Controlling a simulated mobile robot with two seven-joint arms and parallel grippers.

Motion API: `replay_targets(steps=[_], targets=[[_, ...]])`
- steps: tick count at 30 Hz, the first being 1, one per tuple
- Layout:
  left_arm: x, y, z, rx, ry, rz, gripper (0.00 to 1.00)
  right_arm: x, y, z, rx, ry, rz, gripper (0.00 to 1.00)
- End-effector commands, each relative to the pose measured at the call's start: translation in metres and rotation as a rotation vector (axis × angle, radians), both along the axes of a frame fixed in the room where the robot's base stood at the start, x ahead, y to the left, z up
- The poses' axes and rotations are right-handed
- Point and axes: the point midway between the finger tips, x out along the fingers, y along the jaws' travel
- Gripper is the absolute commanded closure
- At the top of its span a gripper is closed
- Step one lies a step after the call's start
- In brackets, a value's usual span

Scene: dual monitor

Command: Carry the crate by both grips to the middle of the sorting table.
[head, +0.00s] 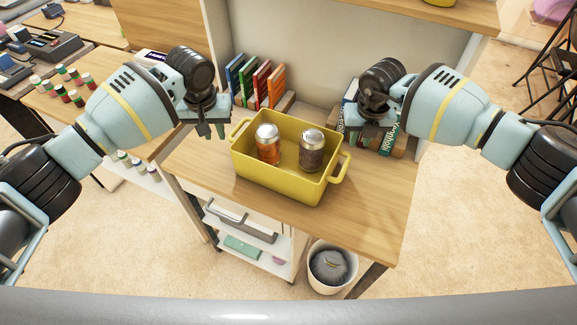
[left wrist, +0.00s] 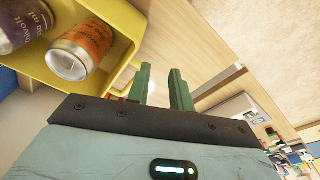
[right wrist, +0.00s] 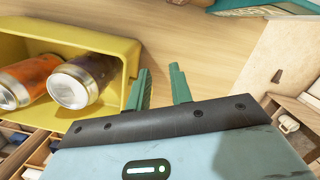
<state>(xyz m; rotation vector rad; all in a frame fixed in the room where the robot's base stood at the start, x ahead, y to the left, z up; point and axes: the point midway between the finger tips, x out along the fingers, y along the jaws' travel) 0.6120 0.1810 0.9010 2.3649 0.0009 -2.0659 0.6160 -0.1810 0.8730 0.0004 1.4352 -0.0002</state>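A yellow crate (head: 270,183) stands upright on a wooden desktop (head: 375,215), with a loop grip at its left (head: 238,128) and right (head: 343,169) ends. It holds an orange can (head: 268,147) and a dark can (head: 312,154). My left gripper (head: 211,130) is open and empty, left of the crate and apart from the left grip. My right gripper (head: 370,138) is open and empty, beyond the crate's right end and apart from the right grip. In the left wrist view the crate (left wrist: 130,30) lies left of the fingers; likewise in the right wrist view (right wrist: 100,45).
Several upright books (head: 255,85) stand behind the crate, and more (head: 388,138) lie near my right gripper. A white bin (head: 331,268) and a shelf cart (head: 240,225) are below the front edge. Another table with small jars (head: 68,88) is at left.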

Motion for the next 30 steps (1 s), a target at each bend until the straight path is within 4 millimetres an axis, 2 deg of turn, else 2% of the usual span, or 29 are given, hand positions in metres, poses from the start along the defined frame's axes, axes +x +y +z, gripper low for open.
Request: replay_targets(steps=[6, 13, 18, 25, 30], targets=[[-0.005, 0.000, 0.046, -0.003, -0.004, -0.001, 0.78, 0.000, 0.000, 0.000, 0.000, 0.000, 0.000, 0.78], [-0.010, 0.000, 0.080, -0.001, -0.002, -0.001, 0.78, 0.000, 0.000, 0.000, 0.000, 0.000, 0.000, 0.78], [-0.012, 0.000, 0.090, 0.000, 0.000, 0.000, 0.78, 0.000, 0.000, 0.000, 0.000, 0.000, 0.000, 0.78], [-0.012, 0.000, 0.091, 0.000, 0.000, 0.000, 0.78, 0.000, 0.000, 0.002, 0.000, -0.001, 0.000, 0.78], [-0.012, 0.000, 0.091, 0.000, 0.000, 0.000, 0.78, -0.001, 0.000, 0.018, 0.001, -0.003, 0.000, 0.78]])
